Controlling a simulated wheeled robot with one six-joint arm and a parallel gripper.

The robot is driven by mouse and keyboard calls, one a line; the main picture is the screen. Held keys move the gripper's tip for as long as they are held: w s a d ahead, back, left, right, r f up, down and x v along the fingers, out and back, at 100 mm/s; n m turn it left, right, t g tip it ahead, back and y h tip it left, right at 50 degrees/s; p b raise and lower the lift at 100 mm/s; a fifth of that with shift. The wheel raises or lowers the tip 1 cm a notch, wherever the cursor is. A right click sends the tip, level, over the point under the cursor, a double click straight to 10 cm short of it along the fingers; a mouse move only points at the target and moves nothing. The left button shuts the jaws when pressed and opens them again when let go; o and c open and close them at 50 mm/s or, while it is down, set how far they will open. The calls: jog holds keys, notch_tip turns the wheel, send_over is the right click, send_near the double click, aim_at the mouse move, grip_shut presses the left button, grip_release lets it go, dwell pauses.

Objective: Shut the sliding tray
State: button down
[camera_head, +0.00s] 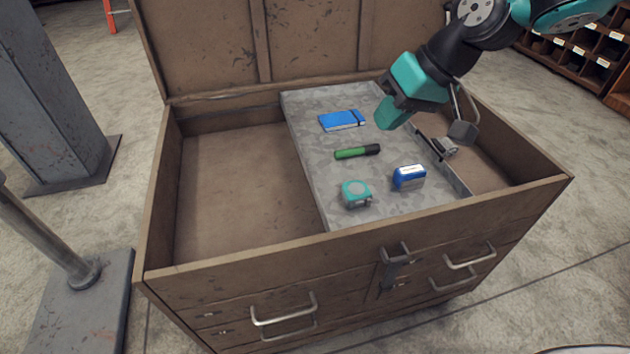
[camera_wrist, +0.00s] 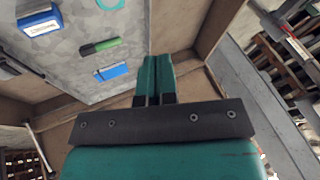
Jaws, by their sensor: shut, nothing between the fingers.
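The sliding tray (camera_head: 315,171) is a flat, mottled grey panel inside an open brown chest. It lies across the middle and right of the chest, leaving the left part uncovered and a narrower gap at the right. My gripper (camera_head: 387,118), with teal fingers, is shut and empty at the tray's back right part. In the wrist view the shut fingers (camera_wrist: 154,62) point up beside the tray (camera_wrist: 125,20), near its edge. I cannot tell whether they touch it.
On the tray lie a blue notebook (camera_head: 342,120), a green marker (camera_head: 355,153), a teal tape measure (camera_head: 356,193) and a blue-and-white box (camera_head: 409,177). The chest's raised lid (camera_head: 315,40) stands behind. Its front rim (camera_head: 340,235) and right rim bound the space.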

jog(key=m+t+y+b, duration=0.1)
jog(key=b, duration=0.3)
send_near(317, 176)
jog(key=w+d+r, duration=0.1)
jog(key=d+r, duration=0.2)
jog(key=d, duration=0.1)
jog(key=x, duration=1)
jog(key=shift+w+a+f+b, duration=0.1)
jog(key=shift+w+a+b, duration=0.05)
jog(key=shift+w+b, duration=0.15)
jog(key=shift+s+a+r, duration=0.1)
jog(key=shift+s+a, duration=0.2)
jog(key=shift+a, duration=0.3)
jog(key=shift+s+a+r, duration=0.1)
jog(key=shift+s+a, duration=0.15)
jog(key=shift+a, duration=0.35)
jog(key=shift+s+a, duration=0.15)
jog(key=shift+a, duration=0.45)
